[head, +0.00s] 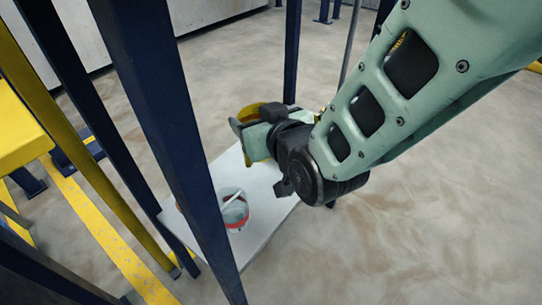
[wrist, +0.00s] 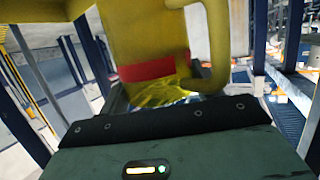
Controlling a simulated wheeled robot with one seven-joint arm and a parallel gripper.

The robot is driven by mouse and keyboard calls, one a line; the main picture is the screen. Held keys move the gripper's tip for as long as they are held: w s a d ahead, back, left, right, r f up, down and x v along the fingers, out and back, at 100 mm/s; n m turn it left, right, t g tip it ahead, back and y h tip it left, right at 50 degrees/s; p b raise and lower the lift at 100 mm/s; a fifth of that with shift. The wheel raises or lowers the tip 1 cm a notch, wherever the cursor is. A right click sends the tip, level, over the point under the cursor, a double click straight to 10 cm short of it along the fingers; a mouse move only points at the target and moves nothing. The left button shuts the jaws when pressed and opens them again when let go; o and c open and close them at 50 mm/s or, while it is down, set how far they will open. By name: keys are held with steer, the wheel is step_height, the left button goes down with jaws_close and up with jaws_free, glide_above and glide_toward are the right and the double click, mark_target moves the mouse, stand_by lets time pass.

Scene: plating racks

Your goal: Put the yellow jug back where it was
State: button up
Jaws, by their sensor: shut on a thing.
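The yellow jug (wrist: 130,40), with a red band and a handle on its right side, fills the upper middle of the wrist view, close beyond my gripper. In the head view the jug (head: 262,112) is partly hidden behind my gripper (head: 250,125), which is shut on it. The jug is over the far part of a white shelf board (head: 262,210). I cannot tell whether it touches the board.
A grey-white container with a red band (head: 235,212) and a handle stands on the near part of the board. Dark blue posts (head: 165,110) rise close to the left of my arm, and another post (head: 291,50) stands behind. Open floor (head: 430,230) lies to the right.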

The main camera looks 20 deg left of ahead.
step_height(320, 180, down, 10)
steer(key=b, duration=0.5)
steer(key=shift+a, duration=0.15)
steer(key=shift+f, duration=0.1)
steer(key=shift+f+b, duration=0.15)
steer(key=shift+b, duration=0.2)
steer(key=o, duration=1.3)
steer(key=shift+c, duration=0.2)
